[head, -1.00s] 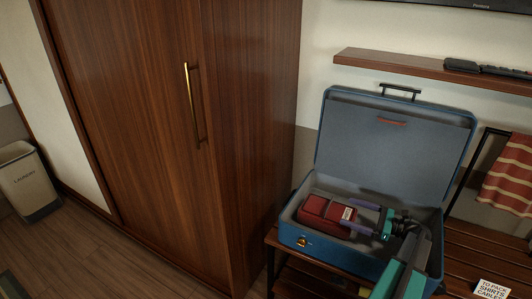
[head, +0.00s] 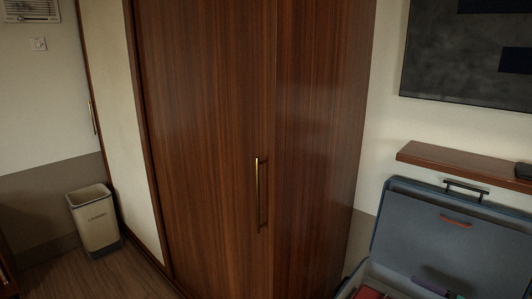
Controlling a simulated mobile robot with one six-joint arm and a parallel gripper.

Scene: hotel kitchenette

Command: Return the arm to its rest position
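The other finger and most of my arm are out of frame, so I cannot tell whether the gripper is open or shut. A red item (head: 369,293) lies in the suitcase to the left of the finger, cut off by the frame's bottom edge. I cannot see whether the finger touches it.
A tall brown wardrobe (head: 205,130) with a brass handle (head: 259,193) fills the middle. A laundry bin (head: 95,222) stands at the left. Some floor (head: 110,275) is clear.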

